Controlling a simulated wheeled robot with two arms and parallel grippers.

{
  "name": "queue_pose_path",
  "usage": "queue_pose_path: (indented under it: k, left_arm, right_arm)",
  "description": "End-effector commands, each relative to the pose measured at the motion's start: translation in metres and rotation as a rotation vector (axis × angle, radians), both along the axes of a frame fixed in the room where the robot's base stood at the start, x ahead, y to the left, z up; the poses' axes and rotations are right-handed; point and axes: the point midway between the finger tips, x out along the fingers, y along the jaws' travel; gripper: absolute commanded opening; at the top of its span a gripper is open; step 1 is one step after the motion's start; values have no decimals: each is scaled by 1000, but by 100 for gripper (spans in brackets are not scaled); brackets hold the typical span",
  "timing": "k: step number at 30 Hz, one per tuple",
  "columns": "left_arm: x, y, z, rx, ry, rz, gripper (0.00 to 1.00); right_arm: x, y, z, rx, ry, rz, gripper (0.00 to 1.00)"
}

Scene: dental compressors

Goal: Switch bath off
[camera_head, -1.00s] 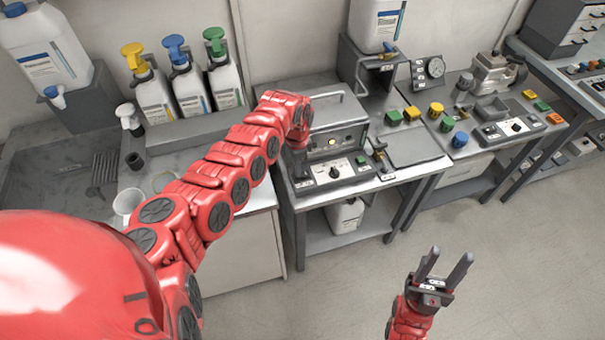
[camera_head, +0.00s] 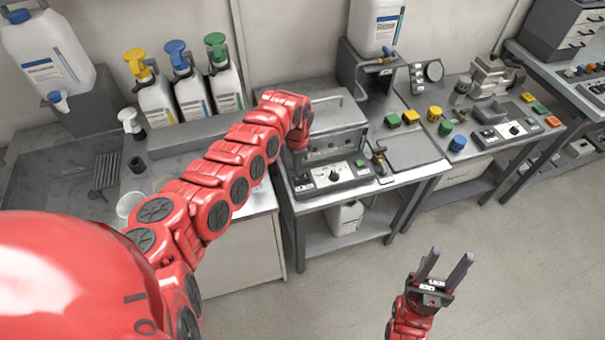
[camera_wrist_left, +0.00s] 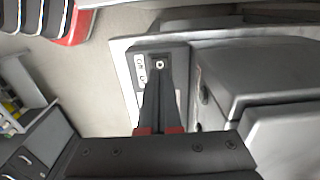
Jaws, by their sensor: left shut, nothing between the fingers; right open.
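The bath (camera_head: 337,117) is a grey metal box with a lid and handle on the middle bench. Its front display strip (camera_head: 330,148) looks dark. In front of it is a control panel (camera_head: 345,178) with a black knob (camera_head: 334,176) and a green button (camera_head: 360,163). My left gripper (camera_head: 301,176) is shut and empty at the panel's left end. In the left wrist view its fingertips (camera_wrist_left: 161,68) point at a small switch (camera_wrist_left: 159,64) beside white labels (camera_wrist_left: 140,68). Contact cannot be told. My right gripper (camera_head: 450,258) is open and empty above the floor.
Bottles with yellow, blue and green pumps (camera_head: 185,90) stand on the left bench. A white canister (camera_head: 346,217) is on the shelf below. The floor at the front right is clear.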

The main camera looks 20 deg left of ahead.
Motion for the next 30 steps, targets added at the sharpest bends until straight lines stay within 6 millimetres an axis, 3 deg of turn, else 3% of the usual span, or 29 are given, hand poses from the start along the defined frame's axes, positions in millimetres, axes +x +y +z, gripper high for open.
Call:
queue_pose_path:
  k: [14, 30]
  left_arm:
    - [0, 0, 45, 1, -1, 0, 0]
    - [0, 0, 45, 0, 0, 0, 0]
  right_arm:
    - [0, 0, 37, 0, 0, 0, 50]
    - [0, 0, 36, 0, 0, 0, 50]
